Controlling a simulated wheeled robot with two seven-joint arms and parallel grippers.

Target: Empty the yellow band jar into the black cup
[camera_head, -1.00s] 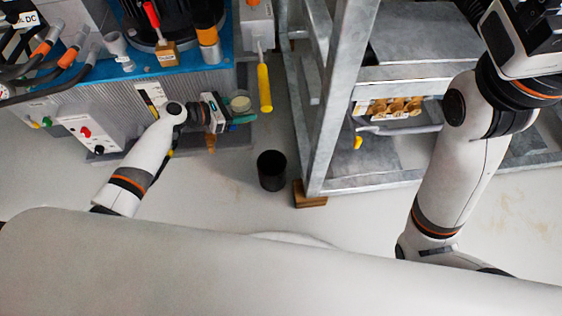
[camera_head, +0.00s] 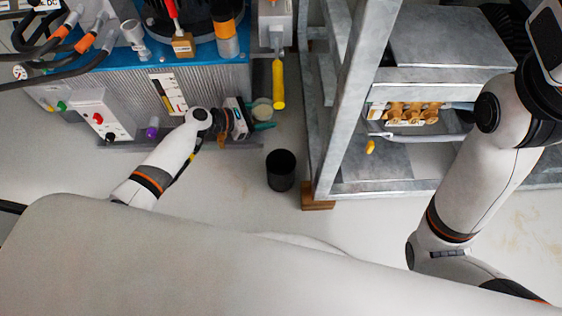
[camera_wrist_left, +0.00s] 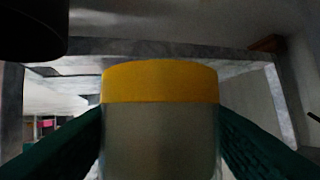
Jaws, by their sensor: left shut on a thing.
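The yellow band jar (camera_wrist_left: 160,125) fills the middle of the left wrist view, pale with a broad yellow band at its upper end. In the head view the jar (camera_head: 262,110) is small, at the tip of my left gripper (camera_head: 258,117). My left gripper is shut on the jar, with a green finger on each side of it. The black cup (camera_head: 281,171) stands upright on the floor, apart from the jar and below it in the head picture. The jar's contents cannot be made out. My right arm shows at the right, but its gripper is out of view.
A grey metal frame (camera_head: 352,105) with a wooden foot block (camera_head: 318,196) stands right of the cup. A blue-topped machine (camera_head: 140,72) with a ribbed side stands behind my left arm. A yellow-handled tool (camera_head: 278,84) hangs there. Floor left of the cup is clear.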

